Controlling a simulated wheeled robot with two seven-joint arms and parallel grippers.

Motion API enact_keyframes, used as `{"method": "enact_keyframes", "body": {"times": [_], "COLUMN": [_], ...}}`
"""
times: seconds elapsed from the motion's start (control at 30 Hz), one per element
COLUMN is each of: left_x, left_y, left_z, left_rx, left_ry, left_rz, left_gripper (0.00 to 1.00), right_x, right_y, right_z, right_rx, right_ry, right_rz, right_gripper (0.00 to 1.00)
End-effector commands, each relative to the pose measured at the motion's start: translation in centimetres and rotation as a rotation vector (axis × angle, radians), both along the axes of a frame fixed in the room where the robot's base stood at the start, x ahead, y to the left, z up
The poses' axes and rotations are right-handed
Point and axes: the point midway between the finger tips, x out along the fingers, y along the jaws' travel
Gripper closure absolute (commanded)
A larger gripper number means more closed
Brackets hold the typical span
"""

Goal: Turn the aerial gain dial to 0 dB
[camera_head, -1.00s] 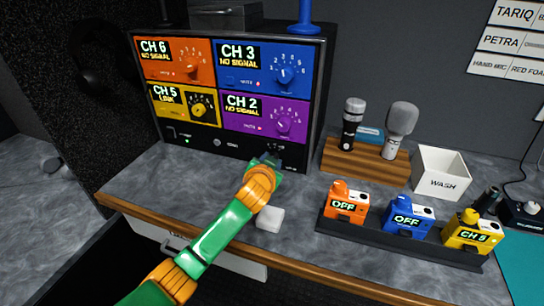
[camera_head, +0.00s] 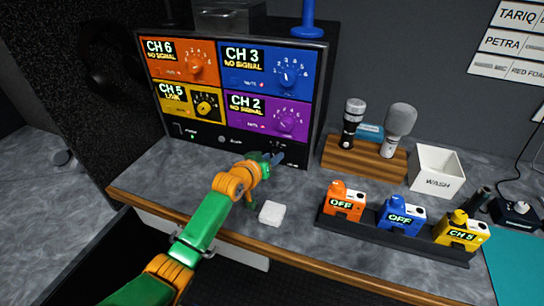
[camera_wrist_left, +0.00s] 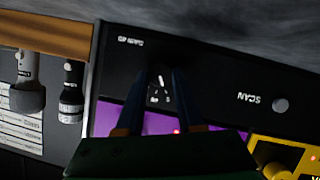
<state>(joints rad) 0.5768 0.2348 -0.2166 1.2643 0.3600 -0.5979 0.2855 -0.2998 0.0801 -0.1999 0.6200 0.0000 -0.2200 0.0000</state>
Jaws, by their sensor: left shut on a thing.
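The aerial gain dial (camera_wrist_left: 161,76) is a small black knob with a white mark on the black bottom strip of the receiver rack (camera_head: 208,138). In the left wrist view it appears upside down, with small numbers around it too tiny to read. My left gripper (camera_head: 278,157) is at the lower right of the rack front. In the left wrist view its two blue fingers (camera_wrist_left: 165,92) straddle the dial, shut on it. In the head view the gripper covers the dial. The dial's exact setting cannot be read. My right gripper is not in view.
A wooden microphone stand (camera_head: 364,160), a white WASH box (camera_head: 436,171) and a black tray of coloured packs (camera_head: 375,235) stand to the right.

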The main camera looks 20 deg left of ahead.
Motion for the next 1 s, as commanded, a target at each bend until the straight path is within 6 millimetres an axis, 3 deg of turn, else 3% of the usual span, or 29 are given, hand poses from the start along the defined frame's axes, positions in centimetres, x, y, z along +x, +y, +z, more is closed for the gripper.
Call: {"method": "enact_keyframes", "body": {"times": [0.57, 0.6, 0.67, 1.0], "left_x": [-0.01, -0.01, -0.01, -0.16], "left_y": [0.0, 0.0, 0.0, 0.04], "left_z": [-0.02, -0.02, -0.02, 0.05], "left_rx": [-0.025, -0.025, -0.025, -0.024], "left_ry": [0.001, 0.001, 0.001, 0.002], "left_rz": [0.0, 0.0, 0.0, -0.001], "left_gripper": [1.0, 0.53, 0.36, 0.33], "right_x": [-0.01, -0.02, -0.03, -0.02], "right_y": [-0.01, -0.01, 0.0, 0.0], "right_z": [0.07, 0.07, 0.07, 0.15], "right_rx": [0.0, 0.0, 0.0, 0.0], "right_ry": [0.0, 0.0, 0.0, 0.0], "right_rz": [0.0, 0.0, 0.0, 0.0], "right_gripper": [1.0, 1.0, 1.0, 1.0]}}
